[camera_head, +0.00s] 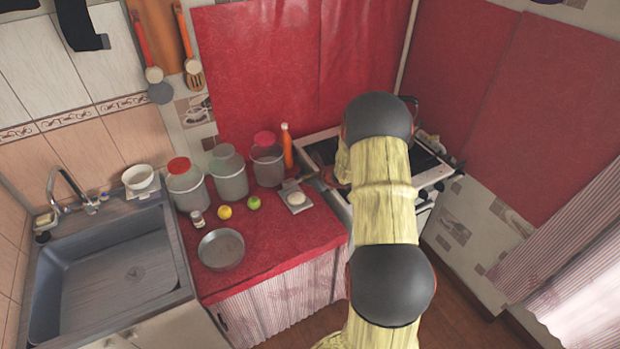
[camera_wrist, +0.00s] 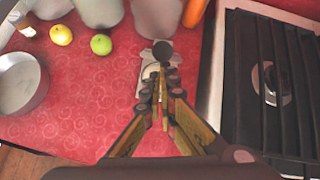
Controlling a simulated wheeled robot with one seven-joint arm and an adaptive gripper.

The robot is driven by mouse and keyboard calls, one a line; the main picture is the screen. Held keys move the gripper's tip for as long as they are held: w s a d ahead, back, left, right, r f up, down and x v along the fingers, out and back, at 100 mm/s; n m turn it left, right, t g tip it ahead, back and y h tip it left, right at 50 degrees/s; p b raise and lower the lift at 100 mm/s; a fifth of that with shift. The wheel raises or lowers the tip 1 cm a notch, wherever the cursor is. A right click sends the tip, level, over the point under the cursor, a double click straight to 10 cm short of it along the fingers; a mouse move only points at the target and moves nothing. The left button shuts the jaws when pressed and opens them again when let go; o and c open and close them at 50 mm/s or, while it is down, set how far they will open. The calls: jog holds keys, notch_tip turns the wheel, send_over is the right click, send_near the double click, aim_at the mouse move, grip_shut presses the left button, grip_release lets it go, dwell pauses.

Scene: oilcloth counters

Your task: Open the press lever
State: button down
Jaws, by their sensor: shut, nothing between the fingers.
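The press (camera_head: 297,199) is a small pale grey device on the red counter, beside the stove, in the head view. In the wrist view its pale body (camera_wrist: 145,78) lies partly hidden behind my fingers. A dark round knob (camera_wrist: 162,50), which looks like the end of the press lever, shows just beyond the fingertips. My gripper (camera_wrist: 160,75) is shut and empty, over the press and close to the knob. I cannot tell whether it touches the lever. The lever's shaft is mostly hidden, so its angle is unclear.
The stove (camera_wrist: 266,85) stands right of the press. An orange bottle (camera_head: 287,148) and several lidded jars stand behind it. A green apple (camera_head: 254,203), a yellow fruit (camera_head: 225,212) and a metal pan (camera_head: 221,249) lie left. The counter front (camera_head: 285,245) is clear.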

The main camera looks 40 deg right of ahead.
aim_at(303, 170)
jog(key=shift+g, duration=0.4)
jog(key=w+r+p, duration=0.2)
jog(key=p, duration=0.1)
jog(key=w+r+p, duration=0.1)
jog(key=shift+d+r+p, duration=0.1)
jog(key=shift+d+p, duration=0.15)
jog(key=shift+p, duration=0.1)
jog(key=shift+w+d+r+p, duration=0.15)
jog(key=shift+w+r+p, duration=0.25)
jog(key=shift+w, duration=0.3)
jog(key=shift+w+d+r+p, duration=0.1)
jog(key=shift+w+r+p, duration=0.2)
jog(key=shift+w+p, duration=0.3)
